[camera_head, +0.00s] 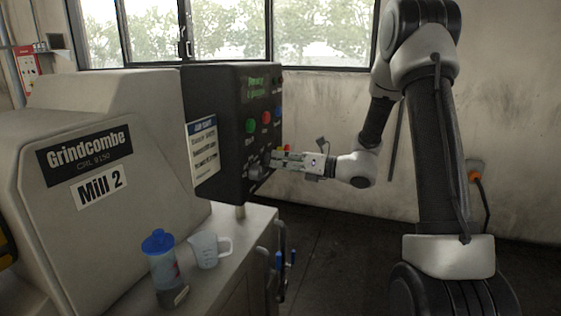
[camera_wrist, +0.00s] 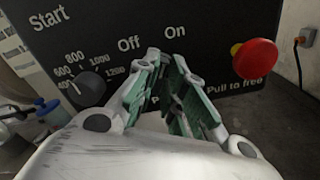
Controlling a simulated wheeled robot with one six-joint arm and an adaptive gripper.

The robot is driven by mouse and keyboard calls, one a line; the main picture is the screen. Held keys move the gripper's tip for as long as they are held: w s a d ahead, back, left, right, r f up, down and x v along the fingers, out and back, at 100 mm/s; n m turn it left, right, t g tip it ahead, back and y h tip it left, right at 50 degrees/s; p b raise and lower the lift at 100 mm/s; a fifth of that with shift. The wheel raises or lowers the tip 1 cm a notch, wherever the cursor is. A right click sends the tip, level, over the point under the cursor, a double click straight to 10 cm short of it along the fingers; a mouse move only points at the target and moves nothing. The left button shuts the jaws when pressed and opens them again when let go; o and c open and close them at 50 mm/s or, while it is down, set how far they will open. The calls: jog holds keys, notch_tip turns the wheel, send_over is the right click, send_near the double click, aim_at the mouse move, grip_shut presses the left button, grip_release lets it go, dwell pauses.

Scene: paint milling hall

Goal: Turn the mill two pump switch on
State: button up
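The dark control panel of Mill 2 (camera_head: 233,110) faces my arm. In the wrist view, the panel (camera_wrist: 215,20) has the labels "Off" and "On" above my gripper's fingertips. The pump switch itself cannot be made out; my fingers cover the area below these labels. My gripper (camera_head: 277,158) is at the lower part of the panel. In the wrist view, the green-padded fingers of my gripper (camera_wrist: 167,58) converge close to the panel face. Whether they touch or hold a switch is hidden.
A speed dial (camera_wrist: 87,88) is left of my fingers, and a red emergency-stop button (camera_wrist: 254,59) is right of them. A blue-lidded bottle (camera_head: 163,262) and white mug (camera_head: 205,250) stand on the mill's ledge. Open floor (camera_head: 335,255) lies between mill and wall.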

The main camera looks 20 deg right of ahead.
jog(key=o, duration=0.4)
jog(key=shift+c, duration=0.2)
jog(key=shift+d, duration=0.1)
jog(key=v, duration=1.2)
